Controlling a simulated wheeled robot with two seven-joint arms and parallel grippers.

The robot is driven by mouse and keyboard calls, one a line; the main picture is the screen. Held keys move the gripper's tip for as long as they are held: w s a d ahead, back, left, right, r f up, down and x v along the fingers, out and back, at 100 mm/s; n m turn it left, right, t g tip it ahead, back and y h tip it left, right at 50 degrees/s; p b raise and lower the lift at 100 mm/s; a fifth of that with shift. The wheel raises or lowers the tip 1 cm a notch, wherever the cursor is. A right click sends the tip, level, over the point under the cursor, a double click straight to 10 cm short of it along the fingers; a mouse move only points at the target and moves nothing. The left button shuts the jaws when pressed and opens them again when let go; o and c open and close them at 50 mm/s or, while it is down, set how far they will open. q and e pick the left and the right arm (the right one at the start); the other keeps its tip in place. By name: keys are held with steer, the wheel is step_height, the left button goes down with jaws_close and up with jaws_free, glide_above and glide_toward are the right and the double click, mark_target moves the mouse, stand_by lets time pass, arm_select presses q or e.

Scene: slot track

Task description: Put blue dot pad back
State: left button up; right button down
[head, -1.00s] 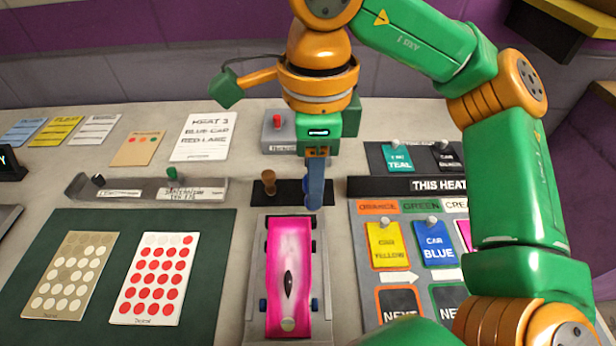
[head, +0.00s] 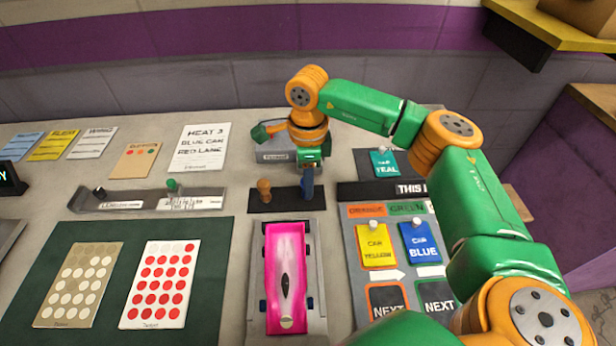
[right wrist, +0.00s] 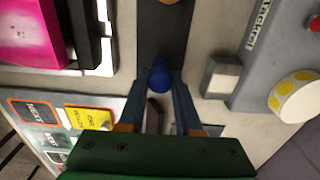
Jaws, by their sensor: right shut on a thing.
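The blue dot pad (right wrist: 160,76) shows as a round blue knob between my right fingers in the right wrist view. My right gripper (head: 307,188) is shut on it, at the right part of the black holder strip (head: 287,203). In the head view the finger hides most of the pad. I cannot tell whether its foot touches the strip. A brown wooden-handled pad (head: 264,188) stands upright on the left part of the same strip. My left gripper is not in view.
A pink car (head: 287,270) sits on a grey stand just in front of the strip. A card board with yellow (head: 376,245) and blue (head: 420,243) car tags lies to the right. A grey rail (head: 147,200) and a green mat (head: 212,270) with dotted cards lie left.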

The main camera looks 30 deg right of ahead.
steer(key=shift+f, duration=0.2)
steer(key=c, duration=0.6)
jaws_free()
step_height(320, 180, up, 12)
steer(key=shift+r, duration=0.25)
steer(key=shift+f, duration=0.1)
